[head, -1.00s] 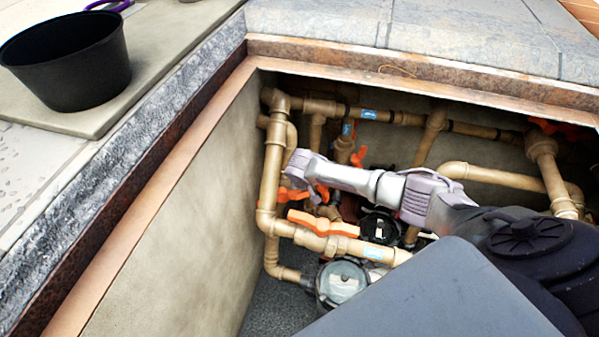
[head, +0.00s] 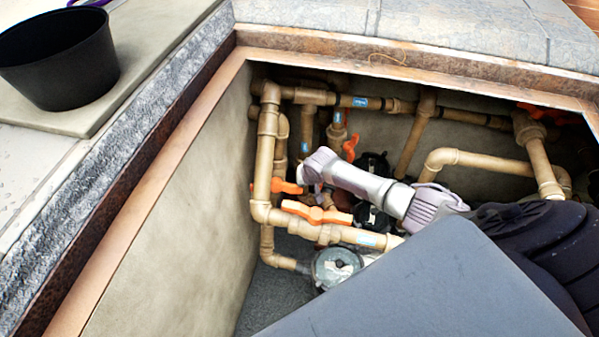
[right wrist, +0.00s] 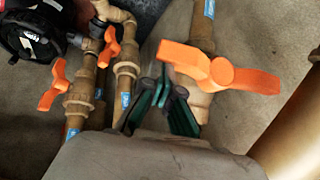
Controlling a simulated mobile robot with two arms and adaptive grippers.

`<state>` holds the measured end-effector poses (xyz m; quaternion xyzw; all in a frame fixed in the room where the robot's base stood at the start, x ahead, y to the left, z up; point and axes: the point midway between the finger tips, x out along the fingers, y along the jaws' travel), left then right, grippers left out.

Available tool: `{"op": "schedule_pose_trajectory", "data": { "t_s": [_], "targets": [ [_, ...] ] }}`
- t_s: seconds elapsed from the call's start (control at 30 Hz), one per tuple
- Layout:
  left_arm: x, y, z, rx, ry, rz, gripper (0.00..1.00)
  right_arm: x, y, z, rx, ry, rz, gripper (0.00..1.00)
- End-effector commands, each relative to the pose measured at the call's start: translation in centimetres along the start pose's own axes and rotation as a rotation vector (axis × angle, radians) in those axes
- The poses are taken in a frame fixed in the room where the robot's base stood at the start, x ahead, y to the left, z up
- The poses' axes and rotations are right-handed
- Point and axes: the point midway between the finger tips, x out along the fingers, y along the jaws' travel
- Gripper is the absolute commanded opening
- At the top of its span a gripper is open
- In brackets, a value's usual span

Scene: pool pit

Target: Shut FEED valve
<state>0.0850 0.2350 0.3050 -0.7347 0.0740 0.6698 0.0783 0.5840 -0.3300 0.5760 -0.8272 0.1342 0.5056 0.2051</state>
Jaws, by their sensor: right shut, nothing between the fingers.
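Several orange valve handles show on tan pipes in the pit. In the head view one long handle (head: 317,212) lies above the lower front pipe, and a smaller one (head: 287,187) is behind it at the left. The blue pipe labels are too small to read, so I cannot tell which valve is FEED. My right gripper (head: 312,172) is over the pipes, above these handles. In the right wrist view its dark green fingers (right wrist: 161,100) are shut and empty, beside a large orange handle (right wrist: 220,72) that lies across its pipe. My left gripper is out of view.
Two more handles (right wrist: 55,86) (right wrist: 110,47) and a black pump (right wrist: 32,30) are at the left of the wrist view. A round clear-lidded housing (head: 336,268) sits low in the pit. The stone rim (head: 150,150) bounds it; a black bucket (head: 60,65) stands outside.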

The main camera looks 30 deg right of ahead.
Motion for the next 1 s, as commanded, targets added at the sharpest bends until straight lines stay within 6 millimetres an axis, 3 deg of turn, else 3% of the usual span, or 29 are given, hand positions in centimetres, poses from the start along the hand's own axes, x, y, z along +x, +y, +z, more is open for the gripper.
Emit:
{"op": "schedule_pose_trajectory", "data": {
  "t_s": [0.67, 1.0],
  "targets": [
    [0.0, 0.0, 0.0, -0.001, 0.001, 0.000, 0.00, 0.2, -0.6, 0.2, 0.010, -0.005, -0.021, 0.00],
    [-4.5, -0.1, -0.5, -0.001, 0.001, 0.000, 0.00, -4.2, -0.7, -2.1, 0.010, -0.002, -0.022, 0.00]
  ]
}}
